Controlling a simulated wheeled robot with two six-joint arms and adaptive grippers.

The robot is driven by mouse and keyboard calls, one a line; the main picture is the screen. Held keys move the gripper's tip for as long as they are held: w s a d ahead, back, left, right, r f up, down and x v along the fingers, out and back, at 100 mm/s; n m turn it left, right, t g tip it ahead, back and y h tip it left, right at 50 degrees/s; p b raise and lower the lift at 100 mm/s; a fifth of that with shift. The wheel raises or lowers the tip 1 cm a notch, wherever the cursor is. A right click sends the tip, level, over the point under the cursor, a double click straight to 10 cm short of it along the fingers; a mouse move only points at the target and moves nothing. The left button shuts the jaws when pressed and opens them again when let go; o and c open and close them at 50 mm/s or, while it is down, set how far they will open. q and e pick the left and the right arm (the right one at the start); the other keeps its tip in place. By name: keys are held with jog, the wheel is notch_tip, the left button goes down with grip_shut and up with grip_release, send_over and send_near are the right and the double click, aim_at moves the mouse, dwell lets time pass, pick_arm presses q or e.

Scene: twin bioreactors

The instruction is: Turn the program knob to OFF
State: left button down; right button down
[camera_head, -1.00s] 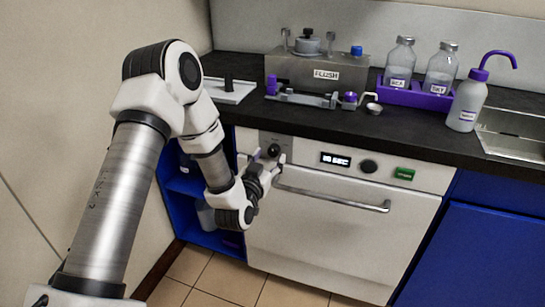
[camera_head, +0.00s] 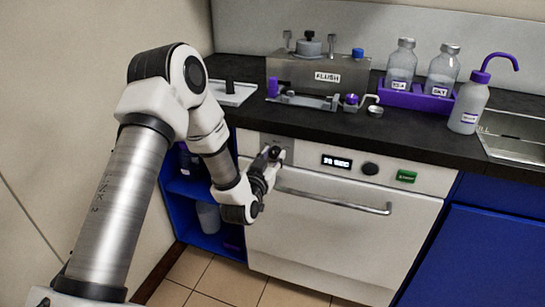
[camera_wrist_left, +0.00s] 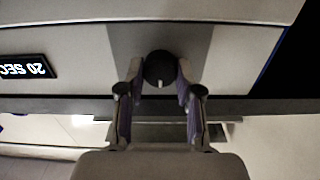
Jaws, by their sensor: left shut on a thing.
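The program knob (camera_wrist_left: 160,66) is a round black knob with a white pointer mark on a grey plate of the white appliance's front. In the left wrist view the mark points down in the picture. My left gripper (camera_head: 273,155) is at the left end of the control panel (camera_head: 318,160), in front of the knob. In the left wrist view its two fingers (camera_wrist_left: 160,76) lie on either side of the knob and are shut on it. In the head view the gripper hides most of the knob. My right gripper is not in view.
The panel has a display (camera_head: 336,162), a black dial (camera_head: 370,169) and a green button (camera_head: 406,176). In the left wrist view the display (camera_wrist_left: 24,67) reads 20 SEC upside down. A handle bar (camera_head: 335,200) runs below. The worktop (camera_head: 320,123) overhangs above; an open blue cabinet (camera_head: 182,217) is left.

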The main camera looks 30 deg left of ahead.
pick_arm(q)
jog(key=n+b, duration=0.2)
jog(key=n, duration=0.3)
jog(key=shift+f+n, duration=0.1)
jog(key=shift+n, duration=0.3)
jog(key=n+b, duration=0.2)
jog(key=n, duration=0.3)
jog(key=shift+n, duration=0.4)
jog(key=shift+a, duration=0.1)
jog(key=c, duration=0.8)
grip_release()
jog(key=shift+o, duration=0.2)
